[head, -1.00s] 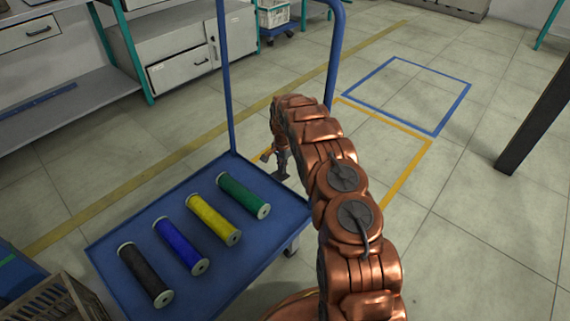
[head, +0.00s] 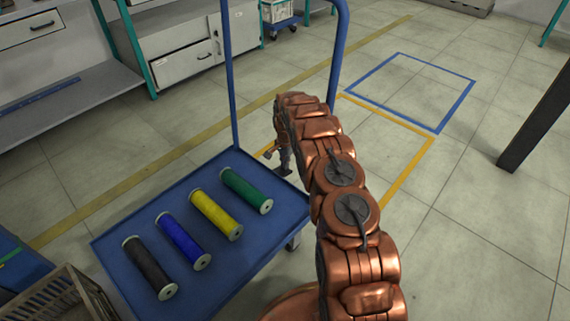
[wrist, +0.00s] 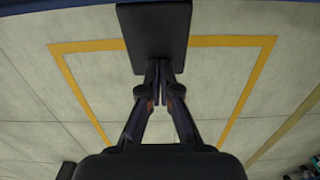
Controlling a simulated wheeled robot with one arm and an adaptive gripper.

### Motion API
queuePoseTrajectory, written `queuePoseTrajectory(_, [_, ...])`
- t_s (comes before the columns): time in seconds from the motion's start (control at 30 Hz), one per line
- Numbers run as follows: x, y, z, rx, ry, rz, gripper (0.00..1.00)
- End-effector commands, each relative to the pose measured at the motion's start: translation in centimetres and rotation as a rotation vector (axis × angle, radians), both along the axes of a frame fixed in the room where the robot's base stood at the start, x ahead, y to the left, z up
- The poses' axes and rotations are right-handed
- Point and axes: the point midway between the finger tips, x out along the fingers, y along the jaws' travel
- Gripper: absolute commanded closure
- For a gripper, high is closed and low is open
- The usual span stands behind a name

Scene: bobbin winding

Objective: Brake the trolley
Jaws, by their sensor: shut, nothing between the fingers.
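The blue trolley (head: 212,274) has a flat deck and a tall blue handle frame. Black, blue, yellow and green bobbins lie in a row on the deck. My gripper (head: 283,160) hangs at the deck's handle-side edge, partly hidden by my copper arm. In the wrist view, my gripper (wrist: 160,84) is shut and empty. A dark flat block (wrist: 155,28), seemingly the trolley's brake pedal, is just beyond the fingertips. The fingertips overlap its near edge in the picture; I cannot tell whether they touch it.
A yellow floor outline (head: 408,180) and a blue floor square (head: 437,131) lie beyond the trolley on open floor. A crate (head: 52,300) stands at the lower left. A dark post (head: 540,115) is at the right. Cabinets (head: 180,45) stand at the back left.

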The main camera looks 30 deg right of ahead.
Motion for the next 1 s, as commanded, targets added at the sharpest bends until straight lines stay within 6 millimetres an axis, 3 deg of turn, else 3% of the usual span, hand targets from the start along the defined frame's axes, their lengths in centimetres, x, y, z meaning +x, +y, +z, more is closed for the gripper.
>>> queuePoseTrajectory(0.27, [0.0,0.0,1.4,0.000,0.002,0.000,1.00])
queuePoseTrajectory(0.8, [0.2,-0.2,10.8,-0.001,-0.004,0.001,1.00])
queuePoseTrajectory(1.0, [0.1,-0.3,12.0,-0.001,-0.001,0.001,1.00])
